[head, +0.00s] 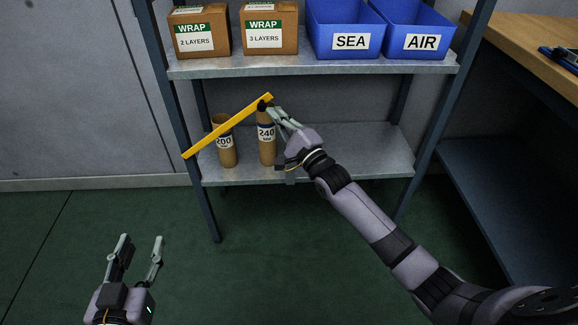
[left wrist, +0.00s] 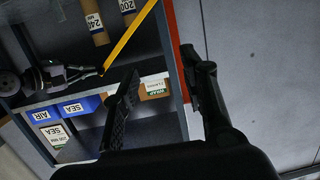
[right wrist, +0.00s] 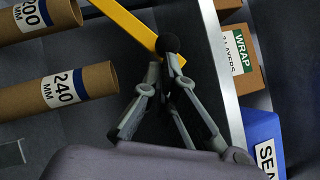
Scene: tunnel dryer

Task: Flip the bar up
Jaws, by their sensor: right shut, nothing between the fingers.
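The yellow bar (head: 228,126) runs slantwise across the front of the shelf rack, low at the left post and higher at its right end, which has a dark knob (right wrist: 168,43). My right gripper (head: 271,108) is at that raised end, its fingers shut with nothing between them; in the right wrist view its fingertips (right wrist: 165,62) are right by the knob, and I cannot tell if they touch it. The bar also shows in the left wrist view (left wrist: 130,35). My left gripper (head: 140,240) is open and empty, low over the floor at the left.
Two cardboard tubes, marked 200 (head: 227,150) and 240 (head: 267,145), stand on the lower shelf (head: 350,150) behind the bar. The upper shelf (head: 300,66) holds WRAP boxes (head: 202,30) and blue SEA (head: 345,25) and AIR (head: 418,25) bins. A wooden table (head: 530,45) stands at right.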

